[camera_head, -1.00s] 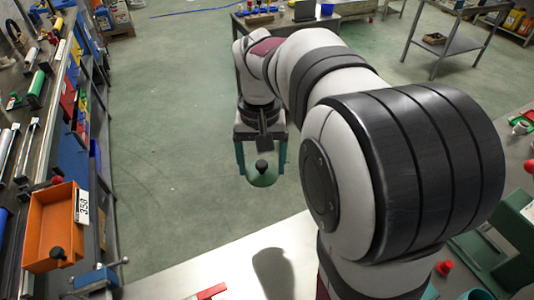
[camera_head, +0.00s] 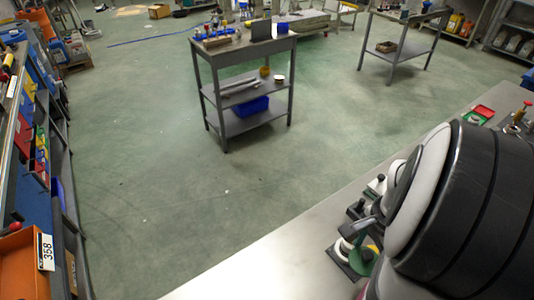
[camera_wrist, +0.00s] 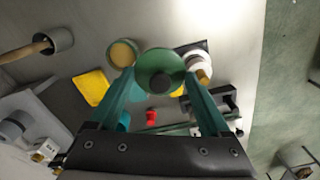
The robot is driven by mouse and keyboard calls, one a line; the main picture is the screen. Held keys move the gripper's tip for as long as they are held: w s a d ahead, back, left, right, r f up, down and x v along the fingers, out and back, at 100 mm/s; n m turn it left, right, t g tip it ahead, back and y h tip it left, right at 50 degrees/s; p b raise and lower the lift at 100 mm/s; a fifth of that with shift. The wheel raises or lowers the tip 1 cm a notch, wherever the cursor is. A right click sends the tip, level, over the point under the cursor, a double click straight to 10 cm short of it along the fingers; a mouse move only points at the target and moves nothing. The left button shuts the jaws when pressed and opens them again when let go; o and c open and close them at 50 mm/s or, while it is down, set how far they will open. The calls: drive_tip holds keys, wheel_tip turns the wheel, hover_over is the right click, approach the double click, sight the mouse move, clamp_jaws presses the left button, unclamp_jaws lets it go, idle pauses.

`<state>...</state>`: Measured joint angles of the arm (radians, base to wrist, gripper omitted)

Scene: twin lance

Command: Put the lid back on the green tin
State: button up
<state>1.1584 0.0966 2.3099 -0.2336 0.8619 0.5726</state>
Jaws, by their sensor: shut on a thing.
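The green round lid (camera_wrist: 158,64) with its dark knob shows between the green fingers of my gripper (camera_wrist: 160,82) in the wrist view. My gripper is shut on the lid, over the worktop. In the head view, part of the green lid (camera_head: 361,263) shows beside my arm at the lower right, and the arm hides much of the area. A round container with a tan inside (camera_wrist: 123,53) stands left of the lid in the wrist view.
A yellow block (camera_wrist: 91,87), a small red piece (camera_wrist: 151,115) and a mug-like cup with a wooden handle (camera_wrist: 60,39) are around the gripper. Dark-based fixtures (camera_wrist: 212,99) stand at the right. The metal worktop (camera_head: 270,255) has a clear left part.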

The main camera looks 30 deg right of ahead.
drive_tip(key=s+a+f+m, duration=0.1)
drive_tip(key=s+f+m, duration=0.2)
drive_tip(key=s+m, duration=0.4)
drive_tip(key=shift+n, duration=0.4)
drive_tip(key=shift+s+f, duration=0.2)
drive_tip(key=shift+f, duration=0.85)
drive_tip(key=shift+s+f, duration=0.15)
drive_tip(key=shift+f, duration=0.9)
drive_tip(key=shift+s+f, duration=0.2)
drive_tip(key=shift+f, duration=0.85)
drive_tip(key=shift+f, duration=0.15)
drive_tip(key=o, duration=1.2)
drive_tip(key=shift+c, duration=0.2)
